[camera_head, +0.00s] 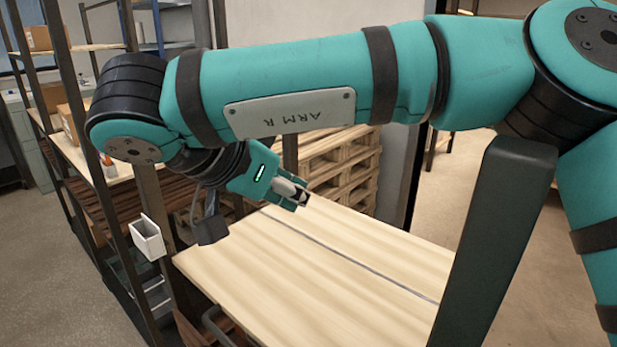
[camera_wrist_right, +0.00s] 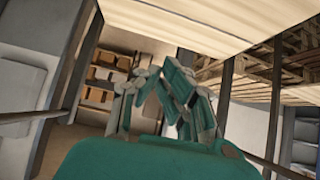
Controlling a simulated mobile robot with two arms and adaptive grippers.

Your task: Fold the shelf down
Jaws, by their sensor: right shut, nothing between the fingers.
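The shelf (camera_head: 330,275) is a light wooden board with a thin dark line along it, in the lower middle of the head view. It looks roughly flat, but I cannot tell its exact tilt. My right gripper (camera_head: 302,197) is at the board's far edge, with its fingers shut and empty. I cannot tell whether it touches the board. In the right wrist view, a pale board (camera_wrist_right: 190,22) spans the top, and the gripper fingers (camera_wrist_right: 170,85) show below it, apart from it. My right arm hides part of the area behind. My left gripper is not in view.
A metal rack with boxes (camera_head: 70,122) stands at the left, with a white bin (camera_head: 147,238) hanging on its near side. Wooden pallets (camera_head: 335,165) are stacked behind the board. Open floor (camera_head: 490,180) lies to the right.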

